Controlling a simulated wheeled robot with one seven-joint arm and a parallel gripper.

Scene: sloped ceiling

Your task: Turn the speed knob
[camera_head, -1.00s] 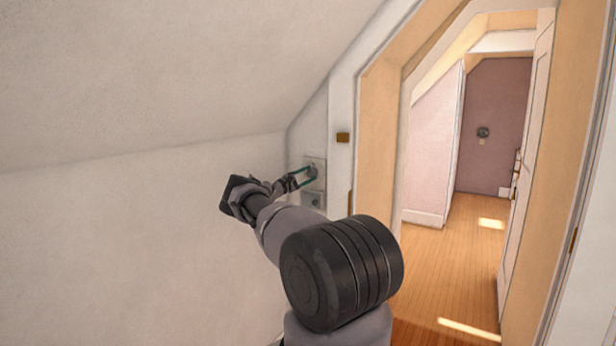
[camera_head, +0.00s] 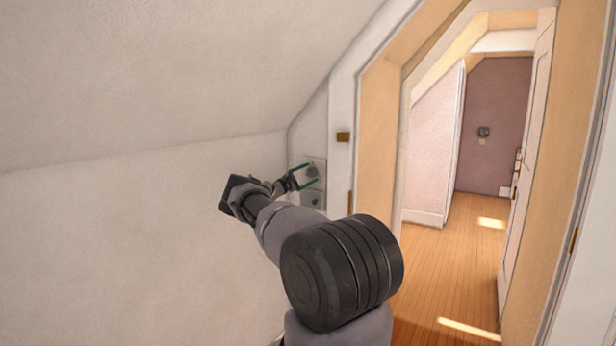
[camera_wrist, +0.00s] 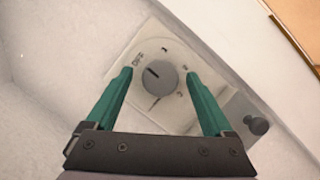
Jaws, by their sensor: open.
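The speed knob (camera_wrist: 158,77) is a round grey dial on a pale wall plate (camera_wrist: 140,45), with "OFF" and other marks around it. In the wrist view its dark pointer line points to the upper left, toward "OFF". In the head view the knob (camera_head: 312,170) shows small on the wall beside the door frame. My gripper (camera_wrist: 160,80) is open, with one green finger on each side of the knob. A gap shows between each finger and the knob in the wrist view. My gripper (camera_head: 307,175) also shows at the plate in the head view.
A second plate (camera_head: 312,200) sits just below the knob's plate; in the wrist view a small dark round knob (camera_wrist: 257,125) shows at the right. The sloped ceiling (camera_head: 170,70) comes down on the left. The door frame (camera_head: 340,150) stands close on the right.

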